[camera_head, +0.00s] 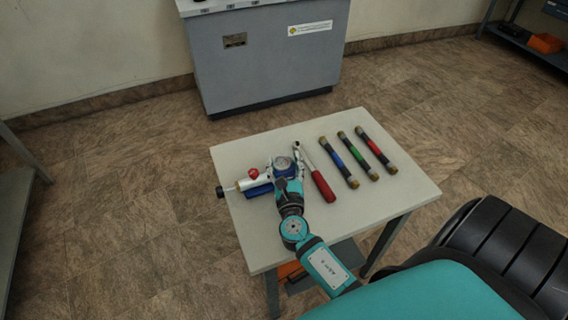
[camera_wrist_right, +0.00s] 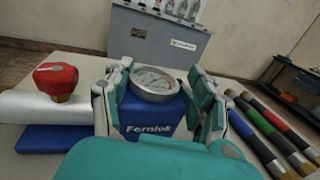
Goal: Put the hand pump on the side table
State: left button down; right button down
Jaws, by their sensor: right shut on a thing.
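The hand pump (camera_head: 252,185) has a silver cylinder, a red knob, a blue body and a round gauge. It lies at the left of the white side table (camera_head: 250,150), its black end reaching past the left edge. My right gripper (camera_head: 285,168) is around the blue gauge block and shut on it. In the right wrist view the fingers (camera_wrist_right: 158,100) flank the block of the hand pump (camera_wrist_right: 150,117), with the gauge between them. I cannot tell whether the pump rests on the tabletop or is slightly above it. My left gripper is not in view.
A red-handled wrench (camera_head: 322,184) lies close right of the gripper. Several dark tubes with coloured bands (camera_head: 357,155) lie further right. A grey cabinet (camera_head: 265,60) stands behind. The table's front right part is clear. A shelf with orange items (camera_head: 545,43) is at the far right.

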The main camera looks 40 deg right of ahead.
jog(key=c, duration=0.9)
grip_release()
jog(key=shift+f, duration=0.15)
jog(key=o, duration=0.6)
jog(key=shift+s+r, duration=0.15)
jog(key=shift+r, duration=0.05)
jog(key=b+v, duration=0.1)
jog(key=v, duration=0.9)
jog(key=shift+s+a+b, duration=0.2)
jog(key=shift+s+b, duration=0.15)
jog(key=shift+s+a, duration=0.25)
jog(key=shift+s, duration=0.25)
